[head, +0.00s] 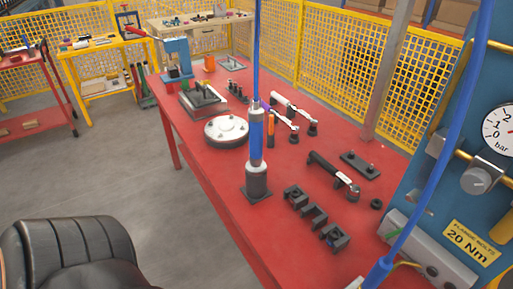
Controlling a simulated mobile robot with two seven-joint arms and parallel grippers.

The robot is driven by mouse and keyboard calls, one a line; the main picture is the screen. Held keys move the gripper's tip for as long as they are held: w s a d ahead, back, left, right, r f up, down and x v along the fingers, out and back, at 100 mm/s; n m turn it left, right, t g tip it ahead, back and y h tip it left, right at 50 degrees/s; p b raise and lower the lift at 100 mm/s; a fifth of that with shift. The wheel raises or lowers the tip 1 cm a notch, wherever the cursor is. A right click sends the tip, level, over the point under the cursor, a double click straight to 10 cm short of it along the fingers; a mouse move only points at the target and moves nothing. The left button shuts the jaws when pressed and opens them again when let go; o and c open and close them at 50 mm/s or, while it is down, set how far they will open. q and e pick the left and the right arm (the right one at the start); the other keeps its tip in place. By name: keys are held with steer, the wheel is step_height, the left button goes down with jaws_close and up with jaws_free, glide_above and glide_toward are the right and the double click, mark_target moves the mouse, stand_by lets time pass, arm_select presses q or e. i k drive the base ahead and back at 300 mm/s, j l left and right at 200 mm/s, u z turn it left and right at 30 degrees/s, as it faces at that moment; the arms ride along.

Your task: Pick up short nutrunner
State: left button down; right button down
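Several tools that could be nutrunners are on the red table (215,165); I cannot tell for sure which is the short one. A blue and silver tool (256,135) stands upright in a grey holder with a square base, with a blue hose running up from its top. A black-handled tool with a silver head (333,175) lies to its right. Silver-and-white angled tools with black ends (289,108) lie farther back. Another blue tool end (379,272) on a blue hose shows at the bottom right, cut by the frame. Neither of my grippers is in view.
Black clamp-like blocks (316,216) line the table's front. A round silver flange (226,130) sits left of the upright tool. A blue panel with a gauge (506,131) stands at the right. A dark padded shape (72,245) fills the bottom left. Yellow mesh fencing (350,75) runs behind.

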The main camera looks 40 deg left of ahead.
mark_target(255, 166)
steer(key=k+j+z, duration=0.15)
steer(key=z, duration=0.15)
steer(key=k+j+z, duration=0.15)
steer(key=z, duration=0.15)
steer(key=j+u, duration=0.1)
steer(key=u, duration=0.3)
steer(key=k+j+u, duration=0.1)
steer(key=u, duration=0.35)
steer(key=j+u, duration=0.1)
steer(key=u, duration=0.3)
steer(key=j+u, duration=0.1)
steer(key=u, duration=0.3)
steer(key=j+u, duration=0.1)
steer(key=u, duration=0.35)
